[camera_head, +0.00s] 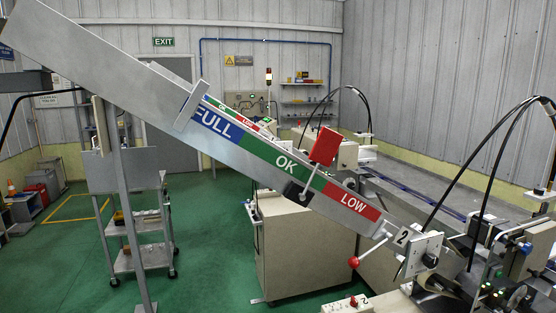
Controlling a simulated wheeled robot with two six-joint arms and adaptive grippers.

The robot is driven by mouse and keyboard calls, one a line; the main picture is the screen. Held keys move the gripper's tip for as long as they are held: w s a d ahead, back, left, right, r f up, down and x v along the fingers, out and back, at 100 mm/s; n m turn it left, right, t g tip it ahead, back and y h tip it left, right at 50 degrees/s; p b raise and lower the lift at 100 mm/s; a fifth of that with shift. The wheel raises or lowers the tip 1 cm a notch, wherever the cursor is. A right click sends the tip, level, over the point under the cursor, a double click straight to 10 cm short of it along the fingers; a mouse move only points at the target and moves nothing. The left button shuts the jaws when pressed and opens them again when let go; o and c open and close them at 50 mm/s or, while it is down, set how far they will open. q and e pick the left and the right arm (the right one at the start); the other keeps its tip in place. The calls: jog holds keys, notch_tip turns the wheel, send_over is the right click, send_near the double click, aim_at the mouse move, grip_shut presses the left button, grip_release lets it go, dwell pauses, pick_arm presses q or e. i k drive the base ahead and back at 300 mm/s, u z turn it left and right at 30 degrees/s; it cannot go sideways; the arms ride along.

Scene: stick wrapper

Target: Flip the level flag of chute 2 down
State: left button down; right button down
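The long grey metal chute 2 (100,62) slopes down from the upper left to the lower right. Its side carries a blue FULL band (216,123), a green OK band (284,166) and a red LOW band (352,203). The level flag (325,146) is a red square plate, raised above the chute's upper edge and tilted to the right. Its stem runs down across the side between OK and LOW to a dark block (298,194). Neither gripper is in view.
A lever with a red ball (353,262) and a machine with cables (430,262) stand at the chute's lower end. A beige cabinet (300,250) stands behind it. A grey post (124,215) and a cart (140,260) are at the left. Green floor lies open between.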

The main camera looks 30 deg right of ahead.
aim_at(325, 148)
jog(key=u, duration=1.1)
jog(key=k, duration=0.5)
jog(key=z, duration=1.65)
